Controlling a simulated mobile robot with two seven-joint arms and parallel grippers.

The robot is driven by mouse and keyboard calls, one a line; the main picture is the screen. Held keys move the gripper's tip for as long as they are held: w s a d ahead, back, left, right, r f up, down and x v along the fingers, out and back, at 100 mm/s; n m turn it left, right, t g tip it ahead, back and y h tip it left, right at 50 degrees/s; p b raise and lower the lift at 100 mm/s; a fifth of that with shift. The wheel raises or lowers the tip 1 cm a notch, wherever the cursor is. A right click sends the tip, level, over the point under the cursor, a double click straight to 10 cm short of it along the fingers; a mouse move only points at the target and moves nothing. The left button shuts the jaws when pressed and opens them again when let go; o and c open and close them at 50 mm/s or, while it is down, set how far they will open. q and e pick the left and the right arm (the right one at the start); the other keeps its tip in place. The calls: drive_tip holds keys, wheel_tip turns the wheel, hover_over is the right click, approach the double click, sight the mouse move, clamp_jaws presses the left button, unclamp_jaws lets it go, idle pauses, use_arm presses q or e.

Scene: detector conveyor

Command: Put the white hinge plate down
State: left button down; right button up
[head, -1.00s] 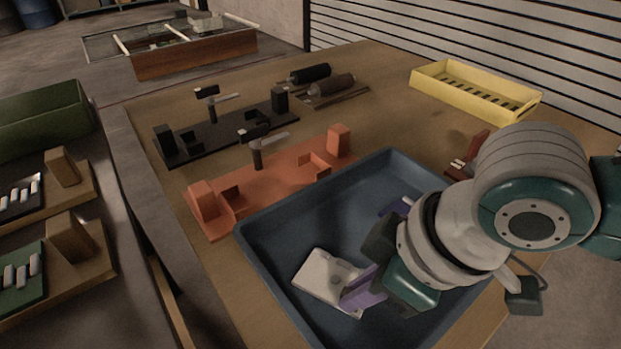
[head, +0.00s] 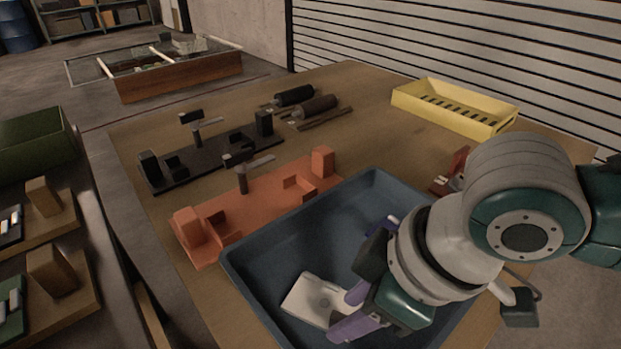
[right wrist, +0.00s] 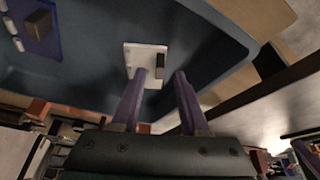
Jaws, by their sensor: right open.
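The white hinge plate (head: 311,297) lies in the blue tray (head: 247,285), near its front left part. It also shows in the right wrist view (right wrist: 133,57), with a dark block-like part on its right side. My right gripper (head: 343,313) is open, its two purple fingers spread at the plate's right end. In the right wrist view its fingertips (right wrist: 161,74) are apart. The left fingertip overlaps the plate's lower edge in that view; I cannot tell whether they touch. Part of the plate is hidden by the fingers. My left gripper is not in view.
A blue part with white pins (right wrist: 38,28) is also in the tray, mostly hidden by my arm in the head view. An orange fixture (head: 255,205) stands close behind the tray, then a black fixture (head: 210,155). A yellow crate (head: 455,118) sits at back right.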

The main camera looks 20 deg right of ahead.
drive_tip(key=s+r+m+t+p, duration=0.1)
drive_tip(key=s+r+m+p, duration=0.3)
drive_tip(key=r, duration=0.6)
drive_tip(key=s+d+f+m+h+b, duration=0.1)
drive_tip(key=s+d+m+h, duration=0.1)
drive_tip(key=s+d, duration=0.4)
drive_tip(key=shift+s+f+m+g+h, duration=0.3)
drive_tip(key=shift+s+g+h, duration=0.1)
drive_tip(key=shift+s, duration=0.55)
drive_tip(key=shift+r, duration=0.1)
wheel_tip(320, 180, up, 46)
drive_tip(key=p, duration=4.6)
drive_tip(key=shift+r, duration=0.2)
